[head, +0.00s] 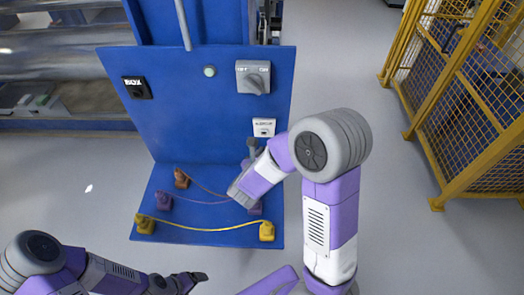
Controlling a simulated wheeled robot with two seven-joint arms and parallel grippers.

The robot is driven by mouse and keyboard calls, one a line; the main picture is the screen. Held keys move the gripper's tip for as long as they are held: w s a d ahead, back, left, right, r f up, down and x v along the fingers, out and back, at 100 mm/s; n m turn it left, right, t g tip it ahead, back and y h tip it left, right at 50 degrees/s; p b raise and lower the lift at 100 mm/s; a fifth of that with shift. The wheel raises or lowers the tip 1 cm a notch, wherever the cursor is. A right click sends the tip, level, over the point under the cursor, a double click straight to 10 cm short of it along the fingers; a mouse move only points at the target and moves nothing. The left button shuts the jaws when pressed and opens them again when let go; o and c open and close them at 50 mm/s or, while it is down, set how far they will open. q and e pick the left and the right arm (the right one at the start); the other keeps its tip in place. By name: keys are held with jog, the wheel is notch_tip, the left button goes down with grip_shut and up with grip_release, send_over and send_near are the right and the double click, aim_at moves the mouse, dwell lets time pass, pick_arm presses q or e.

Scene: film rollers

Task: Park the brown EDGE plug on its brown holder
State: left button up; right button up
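A brown block (182,178) stands at the back left of the blue shelf (210,221). A thin brown cable (207,189) runs from it to the right and passes behind my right wrist. The cable's other end is hidden, so I cannot tell where it ends or which end is plug or holder. My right gripper (252,149) appears as a small dark shape in front of the panel, just below a white socket plate (264,127). Its fingers are too small to read. My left gripper (196,277) is low, in front of the shelf, apart from everything on it.
A purple block (163,201) and another (255,208) sit on the shelf, the second partly behind my arm. Two yellow blocks, left (145,223) and right (267,231), share a yellow cable (205,228). A grey switch (253,77) is on the panel. A yellow cage (465,100) stands right.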

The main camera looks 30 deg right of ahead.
jog(key=s+d+f+m+g+y, duration=0.2)
jog(key=s+f+m+g+y, duration=0.4)
jog(key=f+m+g, duration=0.4)
jog(key=w+a+r+m+t+y, duration=0.2)
jog(key=w+a+r+m+y, duration=0.25)
jog(key=w+a+y, duration=0.45)
jog(key=shift+m+g+h, duration=0.3)
jog(key=shift+m+h, duration=0.1)
jog(key=shift+m, duration=0.05)
jog(key=shift+w+d+f, duration=0.2)
jog(key=shift+f, duration=1.1)
jog(key=shift+w+d+f, duration=0.2)
jog(key=shift+w+f, duration=0.05)
jog(key=shift+f, duration=1)
jog(key=shift+w+d+f, duration=0.2)
jog(key=shift+f, duration=1.1)
jog(key=shift+b, duration=0.9)
jog(key=shift+f+b, duration=0.55)
jog(key=o, duration=1.1)
